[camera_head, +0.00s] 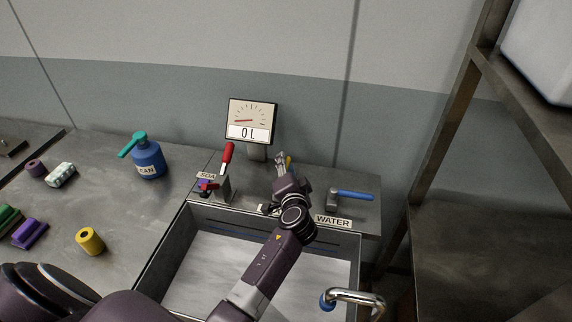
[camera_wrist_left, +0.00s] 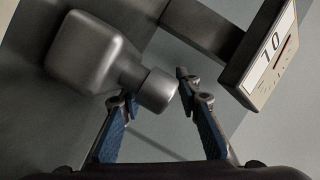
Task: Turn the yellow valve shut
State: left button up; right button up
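The yellow valve (camera_head: 290,160) is mostly hidden behind my left gripper in the head view; only a small yellow piece shows. My left gripper (camera_head: 281,160) reaches across the sink to it, at the back ledge between the red and blue levers. In the left wrist view, my left gripper's (camera_wrist_left: 157,98) blue-padded fingers are spread apart. A grey metal fitting (camera_wrist_left: 95,58) with a round end lies ahead, its end showing between the fingertips; I cannot tell whether they touch. No yellow shows in that view. My right gripper is not in view.
A red lever (camera_head: 226,158) stands left at the SOAP label, and a blue lever (camera_head: 352,195) lies right above the WATER label (camera_head: 334,221). The gauge (camera_head: 251,121) reading 0 L stands behind. A blue bottle (camera_head: 148,160) and yellow roll (camera_head: 90,241) sit on the left counter.

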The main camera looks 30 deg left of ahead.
pick_arm(q)
jog(key=shift+c, duration=0.2)
grip_shut()
jog(key=shift+a, duration=0.1)
